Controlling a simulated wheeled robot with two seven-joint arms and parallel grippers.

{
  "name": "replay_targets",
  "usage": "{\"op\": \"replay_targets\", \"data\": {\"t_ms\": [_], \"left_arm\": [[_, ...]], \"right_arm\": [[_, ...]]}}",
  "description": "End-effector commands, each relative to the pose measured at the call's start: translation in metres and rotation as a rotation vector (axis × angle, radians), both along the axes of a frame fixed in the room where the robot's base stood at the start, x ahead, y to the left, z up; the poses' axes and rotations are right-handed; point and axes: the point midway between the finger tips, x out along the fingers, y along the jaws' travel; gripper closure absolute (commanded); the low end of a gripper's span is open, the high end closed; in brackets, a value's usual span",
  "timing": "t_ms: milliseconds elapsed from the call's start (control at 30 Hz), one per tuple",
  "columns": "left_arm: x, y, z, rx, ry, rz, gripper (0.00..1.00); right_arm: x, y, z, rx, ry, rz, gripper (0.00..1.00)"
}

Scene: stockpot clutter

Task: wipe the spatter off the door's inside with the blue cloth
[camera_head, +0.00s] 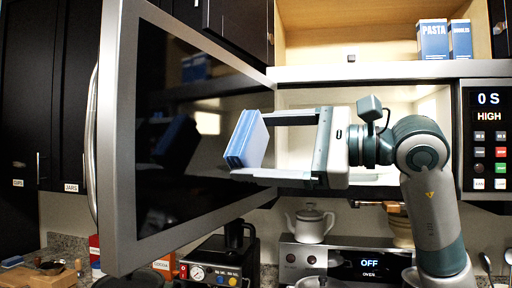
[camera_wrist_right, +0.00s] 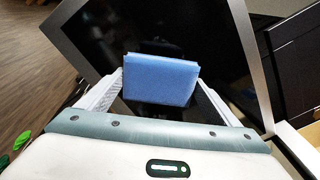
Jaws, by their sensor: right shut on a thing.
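The blue cloth (camera_head: 246,140), a folded pad, is held between the fingertips of my right gripper (camera_head: 262,146). It also shows in the right wrist view (camera_wrist_right: 161,80), square to the fingers. The microwave door (camera_head: 120,150) is swung open to the left, and its dark inside face (camera_head: 180,90) is toward the cloth. The cloth's reflection shows in that glass; the cloth looks near the glass, but I cannot tell if it touches. I cannot make out spatter on the glass. My left gripper is not in view.
The lit microwave cavity (camera_head: 380,105) is behind my right arm, its control panel (camera_head: 488,140) at right. Below stand a coffee machine (camera_head: 222,258), a white teapot (camera_head: 309,222) and an oven panel (camera_head: 340,261). Blue pasta boxes (camera_head: 433,40) stand on the shelf above.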

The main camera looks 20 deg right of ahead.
Motion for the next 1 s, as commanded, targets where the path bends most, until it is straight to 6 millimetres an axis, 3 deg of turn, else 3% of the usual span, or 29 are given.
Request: {"op": "replay_targets", "data": {"t_ms": [1000], "left_arm": [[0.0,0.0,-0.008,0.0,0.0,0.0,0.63]], "right_arm": [[-0.021,-0.021,0.0,0.0,0.0,0.001,0.33]]}}
